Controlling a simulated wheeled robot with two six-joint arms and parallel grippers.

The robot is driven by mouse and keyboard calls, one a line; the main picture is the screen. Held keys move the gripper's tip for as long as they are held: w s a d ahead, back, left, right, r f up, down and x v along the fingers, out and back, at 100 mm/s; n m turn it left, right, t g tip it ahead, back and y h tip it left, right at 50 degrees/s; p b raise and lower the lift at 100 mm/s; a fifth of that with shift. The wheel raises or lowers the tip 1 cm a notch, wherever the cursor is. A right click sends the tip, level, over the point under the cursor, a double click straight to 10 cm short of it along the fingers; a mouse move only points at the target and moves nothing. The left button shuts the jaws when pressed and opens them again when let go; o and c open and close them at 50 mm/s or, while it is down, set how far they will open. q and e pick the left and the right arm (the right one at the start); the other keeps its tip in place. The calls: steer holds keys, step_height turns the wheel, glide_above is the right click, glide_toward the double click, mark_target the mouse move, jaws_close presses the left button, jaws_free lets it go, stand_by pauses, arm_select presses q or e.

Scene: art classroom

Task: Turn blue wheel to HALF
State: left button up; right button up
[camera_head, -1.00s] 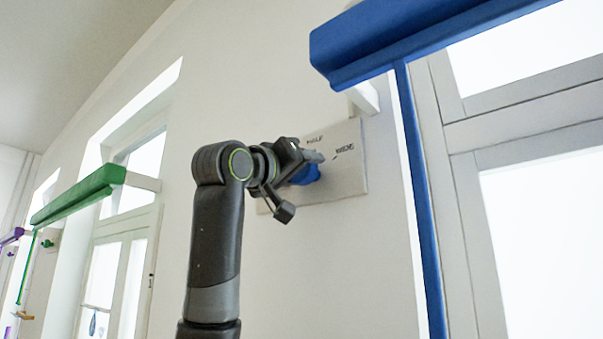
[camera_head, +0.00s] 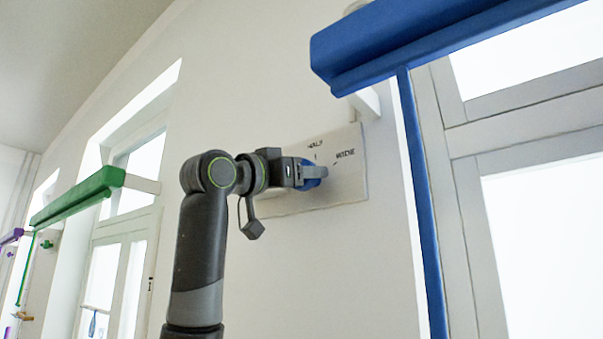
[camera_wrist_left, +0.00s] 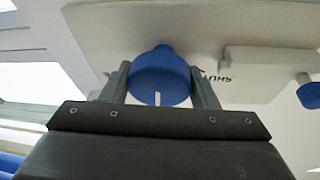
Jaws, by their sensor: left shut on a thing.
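The blue wheel (camera_head: 310,184) sits on a pale wall plate (camera_head: 349,185) and is partly hidden by my left gripper (camera_head: 314,172). The plate carries the labels HALF (camera_head: 315,144) and WIDE (camera_head: 345,154), each with a small tick. In the left wrist view the blue wheel (camera_wrist_left: 160,78) is between the two fingers of my left gripper (camera_wrist_left: 163,85), which is shut on it. A white line on the wheel's rim faces the gripper's palm. A further label, partly hidden, shows beside the right finger in that view. My right gripper is not in view.
A blue awning box (camera_head: 430,35) with a blue post (camera_head: 420,200) stands right of the plate, by a window. A green awning (camera_head: 78,195) is at the left. In the wrist view, a pale block and another blue piece (camera_wrist_left: 310,92) are at the right.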

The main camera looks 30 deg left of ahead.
arm_select(q)
steer(key=shift+s+r, duration=0.15)
steer(key=shift+r, duration=0.1)
steer(key=o, duration=0.9)
steer(key=shift+o, duration=0.3)
steer(key=shift+f, duration=0.1)
steer(key=shift+f, duration=0.1)
steer(key=shift+a+f+b, duration=0.1)
steer(key=shift+b, duration=0.2)
steer(key=b+v, duration=0.8)
steer(key=v, duration=0.9)
steer(key=shift+s+b, duration=0.15)
steer(key=shift+b, duration=0.25)
